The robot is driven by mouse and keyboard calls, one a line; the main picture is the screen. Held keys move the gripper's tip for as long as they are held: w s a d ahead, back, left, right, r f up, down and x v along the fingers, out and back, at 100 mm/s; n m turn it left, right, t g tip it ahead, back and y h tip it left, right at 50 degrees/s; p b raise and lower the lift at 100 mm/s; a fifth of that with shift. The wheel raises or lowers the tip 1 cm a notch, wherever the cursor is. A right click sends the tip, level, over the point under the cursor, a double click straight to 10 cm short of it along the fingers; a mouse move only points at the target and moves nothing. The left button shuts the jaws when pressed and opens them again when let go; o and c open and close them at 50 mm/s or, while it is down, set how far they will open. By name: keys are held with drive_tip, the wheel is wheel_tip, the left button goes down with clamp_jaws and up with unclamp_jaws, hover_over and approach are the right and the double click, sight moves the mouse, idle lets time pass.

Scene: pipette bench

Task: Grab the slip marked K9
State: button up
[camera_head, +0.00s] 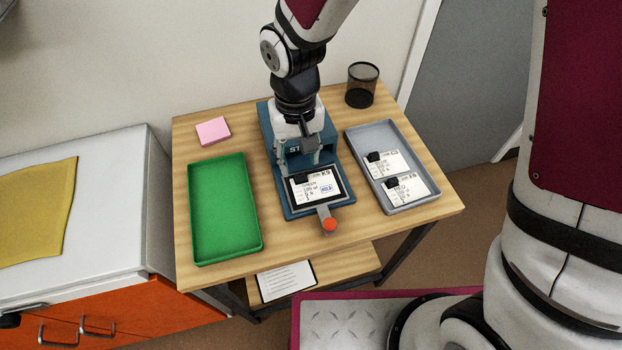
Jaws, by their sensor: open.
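The slip marked K9 (315,192) lies flat on the dark plate of a teal stamping device (290,211). My gripper (300,160) points down over the device, just behind the slip's far edge. Its fingers are apart, and I see nothing held between them. The gripper hides part of the device's body and its lettering. Whether the fingertips touch anything is hard to tell.
A lever with an orange-red knob (329,225) sticks out at the device's front. An empty green tray (196,252) is on the left; a grey tray (403,207) on the right holds two similar slips (408,190). A pink note pad (213,131) and black mesh cup (361,85) stand farther back.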

sight(301, 175)
drive_tip(key=shift+s+d+f, duration=0.1)
drive_tip(key=shift+s+f, duration=0.05)
drive_tip(key=shift+f, duration=1.05)
drive_tip(key=shift+s+f, duration=0.1)
drive_tip(key=shift+f, duration=1.05)
drive_tip(key=c, duration=1)
drive_tip(key=shift+r, duration=0.85)
drive_tip(key=shift+s+r, duration=0.2)
drive_tip(key=shift+r, duration=0.9)
drive_tip(key=s+d+p, duration=0.1)
drive_tip(key=s+p, duration=0.2)
drive_tip(key=s, duration=0.2)
drive_tip(key=s+d+r+p, duration=0.1)
drive_tip(key=s+d+p, duration=0.1)
drive_tip(key=s, duration=0.3)
drive_tip(key=s+d+p, duration=0.2)
drive_tip(key=s+p, duration=0.2)
drive_tip(key=shift+s+r, duration=0.15)
drive_tip(key=shift+s, duration=0.25)
